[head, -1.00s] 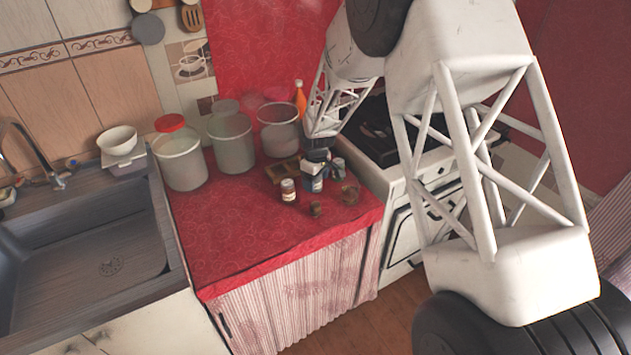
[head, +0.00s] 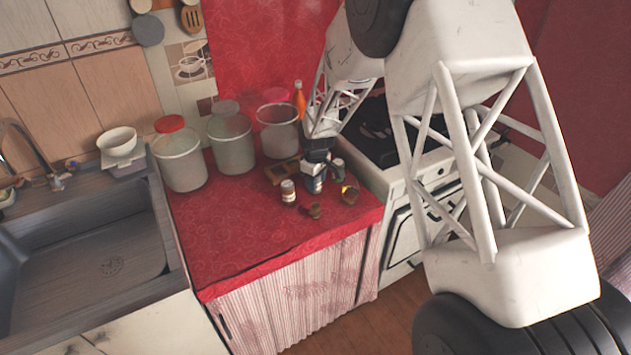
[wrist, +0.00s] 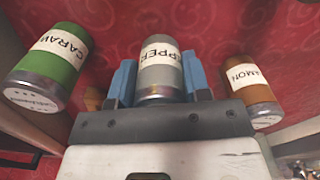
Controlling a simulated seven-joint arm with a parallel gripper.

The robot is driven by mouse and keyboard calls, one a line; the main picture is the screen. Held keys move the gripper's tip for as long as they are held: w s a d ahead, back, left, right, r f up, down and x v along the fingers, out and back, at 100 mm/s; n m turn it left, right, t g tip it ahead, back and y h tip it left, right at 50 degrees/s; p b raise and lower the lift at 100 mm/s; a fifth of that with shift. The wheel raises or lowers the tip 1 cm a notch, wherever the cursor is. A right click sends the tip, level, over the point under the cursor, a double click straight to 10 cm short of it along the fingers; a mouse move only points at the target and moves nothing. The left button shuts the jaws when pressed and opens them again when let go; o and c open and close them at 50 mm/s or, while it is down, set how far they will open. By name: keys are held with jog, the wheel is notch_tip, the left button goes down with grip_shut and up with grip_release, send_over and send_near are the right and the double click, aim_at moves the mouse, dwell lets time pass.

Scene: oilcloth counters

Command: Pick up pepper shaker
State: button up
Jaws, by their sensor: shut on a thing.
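The pepper shaker (wrist: 161,52) is a grey jar with a white label reading "PPER". In the wrist view it stands between the two blue fingers of my gripper (wrist: 159,68), which is shut on it. In the head view my gripper (head: 316,170) is over the right part of the red counter, and the shaker (head: 314,186) shows small and partly covered below it. I cannot tell whether its base touches the cloth.
A green caraway jar (wrist: 51,65) is left of my gripper and a brown jar labelled "AMON" (wrist: 251,88) is right of it. Large canisters (head: 180,162) stand behind. The counter's front left (head: 225,245) is clear. A stove (head: 400,150) adjoins at right.

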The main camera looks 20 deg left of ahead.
jog(key=shift+r, duration=5)
